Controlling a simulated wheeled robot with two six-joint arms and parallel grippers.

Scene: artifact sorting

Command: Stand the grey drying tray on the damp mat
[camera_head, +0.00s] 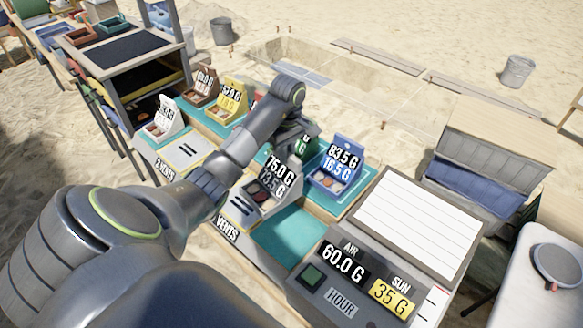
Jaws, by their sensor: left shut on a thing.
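A bare teal mat (290,238) lies just right of the tray. Another teal mat (350,199) lies under the blue tray. I cannot tell which mat is the damp one. My right gripper is not in view.
A blue-labelled tray (333,174) stands right of the gripper, and a green-labelled one (309,137) is partly hidden behind it. White (162,122), brown (201,88) and yellow (230,97) trays stand farther left. A console (385,265) closes off the right.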

